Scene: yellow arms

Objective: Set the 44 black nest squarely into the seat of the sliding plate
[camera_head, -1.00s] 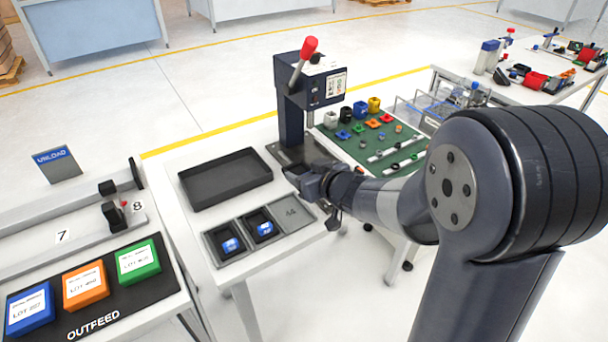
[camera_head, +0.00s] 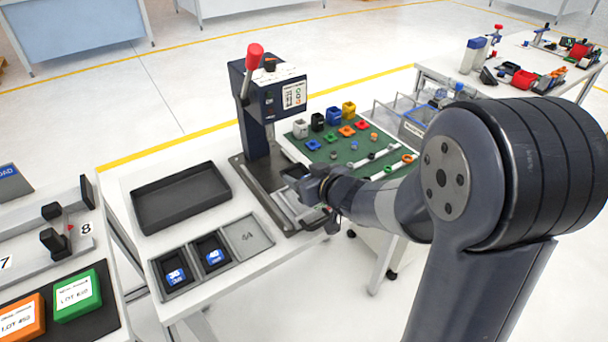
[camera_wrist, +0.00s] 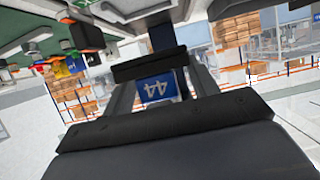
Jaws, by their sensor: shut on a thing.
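My gripper (camera_head: 306,186) is shut on the 44 black nest (camera_head: 294,171), which shows only as a small dark shape in the head view. In the wrist view the nest's black wall (camera_wrist: 150,66) and its blue 44 label (camera_wrist: 158,88) show between my fingers (camera_wrist: 163,90). The label looks upside down there. The sliding plate (camera_head: 286,211) lies on the press base, below and left of my gripper. Its seat cannot be made out clearly. The nest appears above the plate; the gap between them cannot be judged.
The press (camera_head: 268,105) with its red-knobbed lever stands behind the plate. A holder (camera_head: 247,236) has an empty 44 pocket beside the 36 and 40 nests. An empty black tray (camera_head: 180,198) lies at left. A green mat (camera_head: 335,150) with small parts is behind my arm.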

